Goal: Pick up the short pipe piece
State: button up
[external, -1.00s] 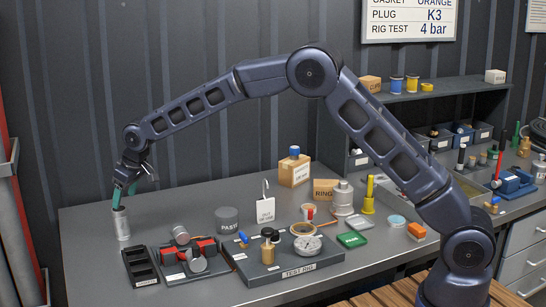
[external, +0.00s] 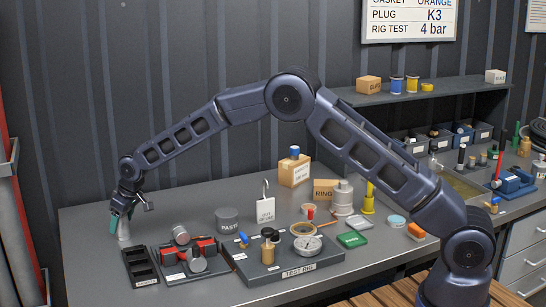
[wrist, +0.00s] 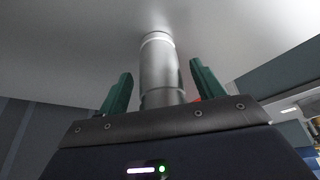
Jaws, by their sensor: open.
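The short pipe piece (external: 124,232) is a silver-grey cylinder standing upright at the far left of the grey bench. In the wrist view the pipe piece (wrist: 158,68) shows a pale band near its far end. My gripper (external: 121,219) is low over it, pointing down, with green fingers. In the wrist view my gripper (wrist: 161,88) is open, with one finger on each side of the pipe and a visible gap on both sides. The upper part of the pipe is hidden by the gripper in the external view.
A black slotted tray (external: 140,266) and a grey tray with red clamps (external: 190,262) lie just right of the pipe. The bench behind the pipe is clear.

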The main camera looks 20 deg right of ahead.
jog(key=shift+w+a+f, duration=0.1)
jog(key=shift+a+f, duration=0.05)
jog(key=shift+f, duration=0.35)
jog(key=shift+c, duration=0.5)
jog(key=c, duration=1.2)
jog(key=shift+o, duration=0.2)
jog(key=shift+r, duration=0.1)
